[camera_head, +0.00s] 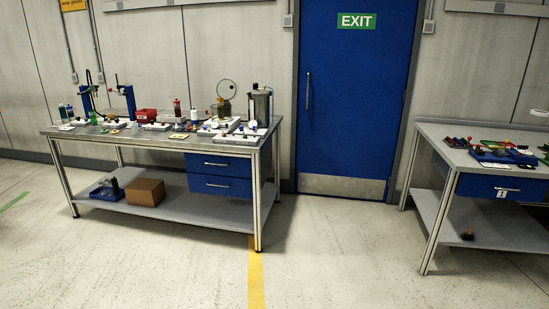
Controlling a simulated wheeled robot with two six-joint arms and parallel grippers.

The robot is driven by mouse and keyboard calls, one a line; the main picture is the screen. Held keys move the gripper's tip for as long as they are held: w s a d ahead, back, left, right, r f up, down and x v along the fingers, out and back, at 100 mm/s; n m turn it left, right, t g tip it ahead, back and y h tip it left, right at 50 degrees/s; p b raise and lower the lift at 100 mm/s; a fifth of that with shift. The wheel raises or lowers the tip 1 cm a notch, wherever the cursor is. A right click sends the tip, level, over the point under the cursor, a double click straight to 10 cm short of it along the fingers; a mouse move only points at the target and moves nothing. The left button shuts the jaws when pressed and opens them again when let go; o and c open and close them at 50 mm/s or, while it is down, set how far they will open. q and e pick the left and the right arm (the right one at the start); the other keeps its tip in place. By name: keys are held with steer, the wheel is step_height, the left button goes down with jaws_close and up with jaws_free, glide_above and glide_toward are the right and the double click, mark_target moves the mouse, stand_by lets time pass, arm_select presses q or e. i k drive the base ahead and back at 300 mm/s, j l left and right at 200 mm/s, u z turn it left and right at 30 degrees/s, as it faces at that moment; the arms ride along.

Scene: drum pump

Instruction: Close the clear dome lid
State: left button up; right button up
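A round see-through shape with a dark rim, which looks like the clear dome lid (227,81), stands raised near the right end of the left workbench (70,134). It is tilted up above a small amber-brown item (222,108), and appears to be open. Its hinge is too small to make out. A metal cylinder (259,105) stands just to its right. Neither of my grippers is in view. The bench is some distance away across the floor.
The bench top is crowded with bottles, a red box (146,115) and small parts. A cardboard box (145,191) sits on its lower shelf. A second bench (430,131) stands at the right. A blue exit door (350,110) is between them. The floor in front is clear.

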mark_target(232, 87)
steer(key=i+z, duration=0.4)
steer(key=i, duration=1.3)
steer(key=i+j+z, duration=0.1)
steer(key=i, duration=0.75)
steer(key=i+j, duration=0.1)
steer(key=i, duration=0.75)
steer(key=i+l+u, duration=0.1)
steer(key=i, duration=0.3)
steer(key=i+l+u, duration=0.15)
steer(key=i, duration=0.3)
steer(key=i+l+u, duration=0.1)
steer(key=i, duration=0.3)
steer(key=i+l+u, duration=0.1)
steer(key=i+l, duration=0.15)
steer(key=i, duration=0.15)
steer(key=i+l+u, duration=0.1)
steer(key=i+u, duration=0.2)
steer(key=u, duration=0.2)
steer(key=i+l+u, duration=0.2)
steer(key=u, duration=0.25)
steer(key=i+l+u, duration=0.3)
steer(key=u, duration=0.2)
steer(key=i+l+u, duration=0.15)
steer(key=l+u, duration=0.3)
steer(key=i+l+u, duration=0.25)
steer(key=l+u, duration=0.25)
steer(key=l, duration=0.2)
steer(key=i+l+u, duration=0.1)
steer(key=l+u, duration=0.15)
steer(key=l, duration=0.1)
